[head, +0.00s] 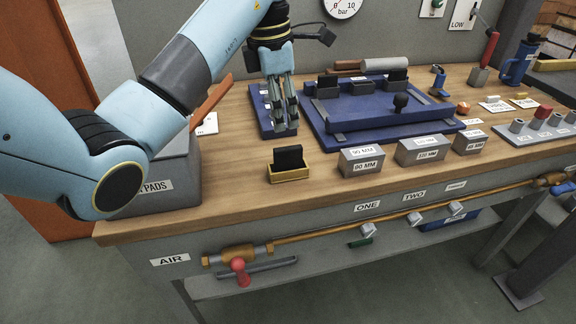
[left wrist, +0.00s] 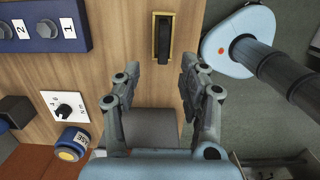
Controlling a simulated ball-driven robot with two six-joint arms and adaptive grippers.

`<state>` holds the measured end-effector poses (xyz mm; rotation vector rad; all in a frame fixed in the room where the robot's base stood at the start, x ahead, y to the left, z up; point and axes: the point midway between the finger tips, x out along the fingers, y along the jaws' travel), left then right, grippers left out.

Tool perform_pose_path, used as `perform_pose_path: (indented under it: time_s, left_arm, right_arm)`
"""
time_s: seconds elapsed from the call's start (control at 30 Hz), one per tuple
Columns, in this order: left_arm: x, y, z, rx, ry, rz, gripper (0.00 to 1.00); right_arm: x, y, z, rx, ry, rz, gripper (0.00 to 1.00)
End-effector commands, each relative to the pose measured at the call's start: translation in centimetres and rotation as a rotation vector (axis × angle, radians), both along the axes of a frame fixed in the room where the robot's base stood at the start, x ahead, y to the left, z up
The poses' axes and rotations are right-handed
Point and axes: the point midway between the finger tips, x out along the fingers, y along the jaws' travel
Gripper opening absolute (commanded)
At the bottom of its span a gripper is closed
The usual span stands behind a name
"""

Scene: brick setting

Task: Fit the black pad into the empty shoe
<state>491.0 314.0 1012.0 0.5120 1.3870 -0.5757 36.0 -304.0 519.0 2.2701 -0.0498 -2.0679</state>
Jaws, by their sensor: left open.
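A black pad (head: 289,157) stands upright in a small brass shoe (head: 290,175) near the bench's front edge. In the left wrist view the pad (left wrist: 164,40) lies inside the shoe's brass rim (left wrist: 155,52), beyond my fingertips. My left gripper (head: 286,124) points down behind the pad in the head view, apart from it. Its fingers are open and empty in the left wrist view (left wrist: 157,77). I see no clearly empty shoe. My right gripper is out of view.
A blue fixture (head: 345,128) with black blocks stands behind. Grey labelled blocks (head: 362,160) sit right of the shoe. A grey PADS box (head: 180,180) stands left, under my arm. An air pipe (head: 330,231) runs along the bench front. Bare wood lies left of the shoe.

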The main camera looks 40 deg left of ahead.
Motion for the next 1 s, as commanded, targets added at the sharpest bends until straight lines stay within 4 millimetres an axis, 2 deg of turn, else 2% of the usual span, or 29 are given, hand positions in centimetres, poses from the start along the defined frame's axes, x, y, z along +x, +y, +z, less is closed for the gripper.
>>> perform_pose_path:
  time_s: [0.03, 0.23, 0.37, 0.63, 0.9, 0.93, 1.0]
  left_arm:
    - [0.1, -0.1, -1.5, -0.001, 0.001, 0.0, 0.42]
    - [0.3, -0.3, -3.9, -0.001, 0.0, 0.0, 0.42]
    - [0.2, -0.5, -4.7, -0.002, 0.003, 0.001, 0.42]
    - [0.4, -1.1, -8.4, -0.003, 0.0, 0.0, 0.42]
    - [0.5, -1.1, -8.9, -0.002, -0.002, 0.0, 0.42]
    - [0.5, -1.1, -8.9, -0.001, -0.002, 0.0, 0.41]
    - [0.5, -1.1, -8.9, -0.001, -0.002, 0.0, 0.32]
  right_arm:
    - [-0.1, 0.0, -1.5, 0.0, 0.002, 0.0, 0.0]
    - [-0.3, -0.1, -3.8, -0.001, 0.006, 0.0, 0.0]
    - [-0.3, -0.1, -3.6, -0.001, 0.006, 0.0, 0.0]
    - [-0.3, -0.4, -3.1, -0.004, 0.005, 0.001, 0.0]
    - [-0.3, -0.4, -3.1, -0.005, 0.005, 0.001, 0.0]
    - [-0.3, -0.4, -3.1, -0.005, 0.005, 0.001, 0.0]
    - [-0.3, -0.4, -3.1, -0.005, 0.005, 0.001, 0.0]
